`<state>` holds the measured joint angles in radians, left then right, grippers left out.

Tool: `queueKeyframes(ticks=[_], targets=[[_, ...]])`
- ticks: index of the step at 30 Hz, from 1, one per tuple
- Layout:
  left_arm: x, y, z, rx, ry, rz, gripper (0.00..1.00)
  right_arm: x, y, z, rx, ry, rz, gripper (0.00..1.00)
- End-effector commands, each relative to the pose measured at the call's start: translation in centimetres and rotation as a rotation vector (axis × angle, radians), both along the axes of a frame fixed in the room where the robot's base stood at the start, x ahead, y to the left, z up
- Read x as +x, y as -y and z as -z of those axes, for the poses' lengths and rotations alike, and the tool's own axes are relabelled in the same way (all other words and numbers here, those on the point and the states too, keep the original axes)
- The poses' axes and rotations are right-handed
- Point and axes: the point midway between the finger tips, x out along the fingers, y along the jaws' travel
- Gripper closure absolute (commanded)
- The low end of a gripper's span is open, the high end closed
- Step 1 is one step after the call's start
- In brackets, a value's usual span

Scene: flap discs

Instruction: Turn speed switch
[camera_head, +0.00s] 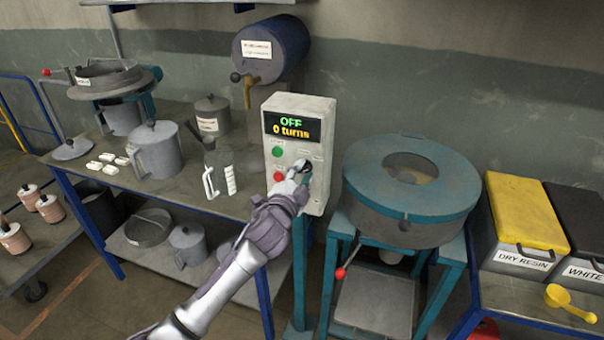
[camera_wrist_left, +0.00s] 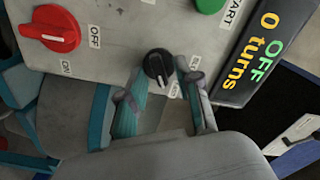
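My left gripper (camera_head: 297,172) is at the panel in front of this knob. In the left wrist view its two fingers (camera_wrist_left: 162,70) are apart, one on each side of the knob; a narrow gap seems to remain. My right gripper is not in view.
On the same panel are a red switch (camera_wrist_left: 50,30) marked ON and OFF and a green START button (camera_wrist_left: 210,4). A teal round machine (camera_head: 410,190) stands close to the right. A jug (camera_head: 155,152) and white pieces are on the bench to the left.

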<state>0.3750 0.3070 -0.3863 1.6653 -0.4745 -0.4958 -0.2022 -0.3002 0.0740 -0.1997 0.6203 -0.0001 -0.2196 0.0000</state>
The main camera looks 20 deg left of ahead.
Motion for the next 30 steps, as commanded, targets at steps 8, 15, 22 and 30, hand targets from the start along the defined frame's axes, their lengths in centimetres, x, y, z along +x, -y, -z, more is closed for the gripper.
queueKeyframes(ticks=[8, 15, 22, 30], targets=[[-0.02, -0.02, 0.02, 0.000, 0.000, -0.001, 1.00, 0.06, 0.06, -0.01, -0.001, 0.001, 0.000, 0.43], [-0.04, -0.03, 0.04, -0.015, -0.001, -0.001, 1.00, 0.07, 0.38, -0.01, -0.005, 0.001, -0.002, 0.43], [-0.04, -0.02, 0.03, -0.110, -0.006, -0.001, 1.00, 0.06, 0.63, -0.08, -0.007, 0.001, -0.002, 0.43], [-0.06, -0.03, -0.04, -0.332, -0.013, -0.001, 1.00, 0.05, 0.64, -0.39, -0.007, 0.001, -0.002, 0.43]])
